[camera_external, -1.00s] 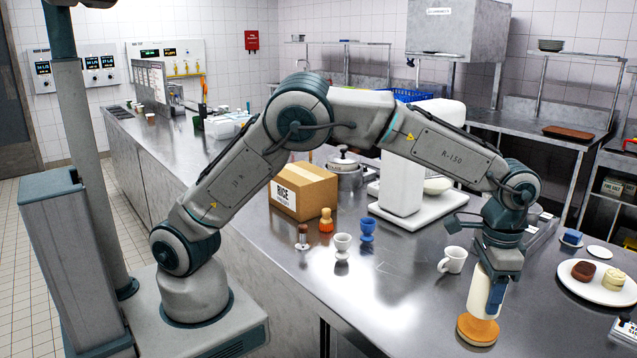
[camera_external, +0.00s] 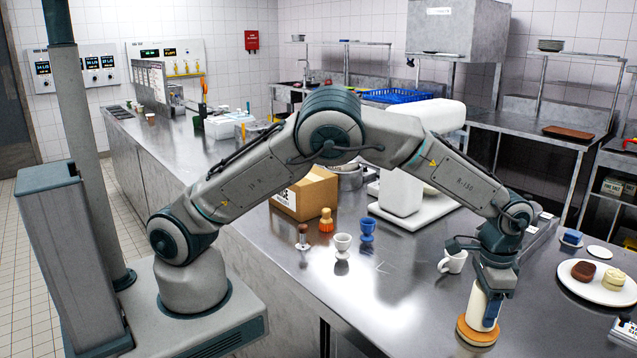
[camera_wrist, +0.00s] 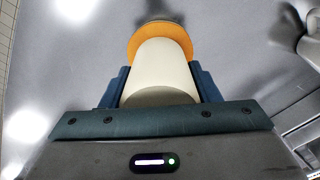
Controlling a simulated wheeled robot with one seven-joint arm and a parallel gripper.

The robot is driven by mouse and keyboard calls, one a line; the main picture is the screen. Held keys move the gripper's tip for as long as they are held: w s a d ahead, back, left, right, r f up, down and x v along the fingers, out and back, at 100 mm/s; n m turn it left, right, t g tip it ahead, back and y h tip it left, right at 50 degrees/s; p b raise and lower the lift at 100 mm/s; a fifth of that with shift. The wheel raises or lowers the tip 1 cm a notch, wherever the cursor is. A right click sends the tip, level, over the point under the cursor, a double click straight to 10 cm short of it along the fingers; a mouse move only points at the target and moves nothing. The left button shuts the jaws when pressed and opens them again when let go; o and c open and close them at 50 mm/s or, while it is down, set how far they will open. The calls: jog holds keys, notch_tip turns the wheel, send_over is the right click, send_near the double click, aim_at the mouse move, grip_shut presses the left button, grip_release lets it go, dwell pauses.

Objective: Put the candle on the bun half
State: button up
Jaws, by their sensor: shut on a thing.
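A cream, cylindrical candle (camera_external: 477,307) is upright between the fingers of my gripper (camera_external: 488,300). In the wrist view the candle (camera_wrist: 160,75) sits between both blue fingers of my gripper (camera_wrist: 160,88). The orange-brown bun half (camera_external: 467,334) lies on the steel counter directly under the candle. It also shows in the wrist view (camera_wrist: 160,33), around the candle's far end. The candle's lower end appears to meet the top of the bun half; the exact contact is hard to tell.
A white mug (camera_external: 453,262) stands just behind my gripper. A white plate (camera_external: 591,293) with food is to the right. The counter near the bun half is otherwise clear.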

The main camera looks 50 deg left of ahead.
jog(key=o, duration=1.1)
notch_tip(320, 180, up, 12)
jog(key=shift+r+b, duration=0.1)
jog(key=shift+b, duration=0.75)
jog(key=shift+w+a+r, duration=0.1)
jog(key=shift+a+r, duration=0.1)
jog(key=shift+a, duration=0.05)
jog(key=s+a+r+n+t+h, duration=0.15)
jog(key=a+r, duration=0.25)
jog(key=a, duration=0.9)
jog(key=a+r+n+g, duration=0.1)
jog(key=a+r+n, duration=0.25)
jog(key=a, duration=0.95)
jog(key=s+a+f+n+t, duration=0.1)
jog(key=s+a, duration=0.4)
jog(key=s, duration=0.1)
jog(key=s+a+f+n+t+y, duration=0.1)
jog(key=s+a, duration=0.5)
jog(key=s+a+f+n+t, duration=0.1)
jog(key=s+a+n, duration=0.1)
jog(key=s+a, duration=0.4)
jog(key=shift+s+y, duration=0.2)
jog(key=shift+y, duration=0.05)
